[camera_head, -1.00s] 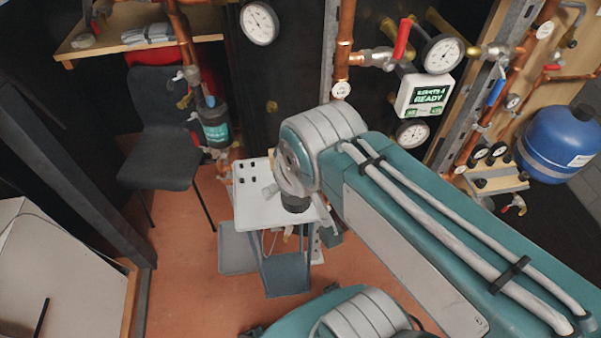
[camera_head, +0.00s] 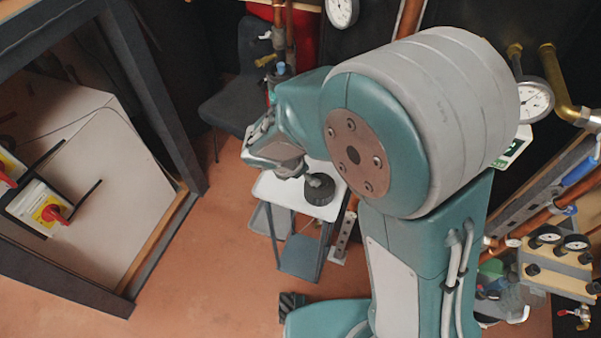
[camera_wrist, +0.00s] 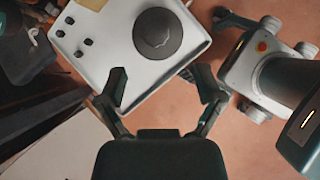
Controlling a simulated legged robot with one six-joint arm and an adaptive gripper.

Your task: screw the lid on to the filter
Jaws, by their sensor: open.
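A dark round piece that looks like the lid (camera_wrist: 157,33) lies on the white top of a small cart (camera_wrist: 118,35). The lid also shows in the head view (camera_head: 319,187), on the cart's top (camera_head: 296,190). My gripper (camera_wrist: 160,84) is open and empty, its two fingers spread below the lid in the wrist view and apart from it in the picture. In the head view my arm covers much of the middle, and the gripper's fingers are hard to make out. The filter cannot be made out clearly in the current frames; my arm hides the area around the pipes.
Several small black pegs (camera_wrist: 78,38) stand on the cart's top. A dark chair (camera_head: 229,104) stands behind the cart. A dark metal frame (camera_head: 150,95) rises at the left, with a red-knobbed switch box (camera_head: 40,208). Pipes and gauges (camera_head: 535,99) fill the right.

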